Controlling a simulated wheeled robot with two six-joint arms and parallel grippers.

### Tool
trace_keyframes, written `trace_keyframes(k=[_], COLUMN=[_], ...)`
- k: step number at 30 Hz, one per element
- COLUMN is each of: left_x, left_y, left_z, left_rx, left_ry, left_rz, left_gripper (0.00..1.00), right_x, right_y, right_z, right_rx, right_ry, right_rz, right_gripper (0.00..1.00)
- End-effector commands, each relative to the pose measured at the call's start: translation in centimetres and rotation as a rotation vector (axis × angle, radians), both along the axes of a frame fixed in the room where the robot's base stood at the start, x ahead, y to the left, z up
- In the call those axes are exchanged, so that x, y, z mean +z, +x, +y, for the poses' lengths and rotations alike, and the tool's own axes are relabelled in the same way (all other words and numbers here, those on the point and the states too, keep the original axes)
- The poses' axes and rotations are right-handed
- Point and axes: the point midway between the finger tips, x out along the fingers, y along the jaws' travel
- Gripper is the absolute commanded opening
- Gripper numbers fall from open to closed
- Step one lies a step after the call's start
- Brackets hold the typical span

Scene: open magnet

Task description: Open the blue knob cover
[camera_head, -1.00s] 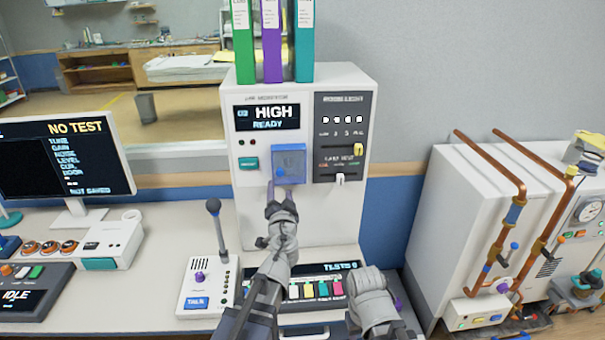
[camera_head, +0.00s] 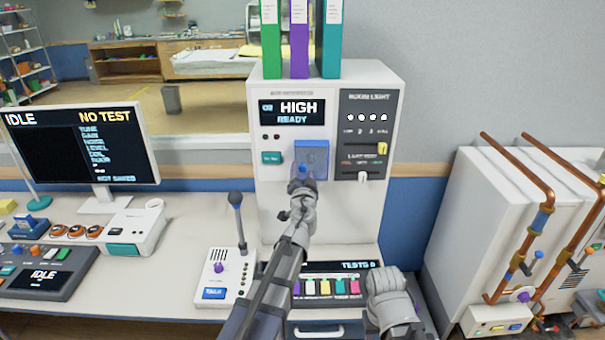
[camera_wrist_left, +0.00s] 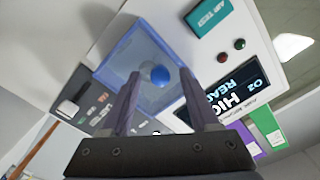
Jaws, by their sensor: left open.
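The blue knob cover (camera_head: 314,152) is a see-through blue square box on the front of the white machine, under the HIGH READY display. It appears shut over its panel. In the left wrist view the cover (camera_wrist_left: 128,62) sits just ahead of the fingers, with a round blue knob (camera_wrist_left: 160,76) showing at it, between the fingertips. My left gripper (camera_head: 303,184) is at the cover's lower edge and hides part of it; its fingers (camera_wrist_left: 161,84) are apart and empty. I cannot tell whether they touch the cover. My right arm shows at lower right, its fingers out of view.
A teal button (camera_head: 271,158) is left of the cover. A dark panel with a yellow slider (camera_head: 382,148) is right. Binders (camera_head: 299,40) stand on top. A talk box with a tall stick (camera_head: 237,215) stands left of my left arm. Copper pipes (camera_head: 540,225) are far right.

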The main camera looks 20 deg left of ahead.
Motion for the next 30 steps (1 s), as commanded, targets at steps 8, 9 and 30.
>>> trace_keyframes(k=[8,9,30], left_x=[0.0,0.0,0.0], left_y=[-0.08,-0.08,-0.09], left_z=[0.0,0.0,-0.01], left_rx=[0.0,0.0,0.0], left_ry=[0.0,0.0,0.0], left_rz=[0.0,0.0,0.0], left_gripper=[0.48,0.44,0.0], right_x=[0.0,0.0,0.0], right_y=[0.0,0.0,0.0], right_z=[0.0,0.0,0.0], right_rx=[0.0,0.0,0.0], right_ry=[0.0,0.0,0.0], right_rz=[0.0,0.0,0.0], right_gripper=[0.5,0.5,0.5])
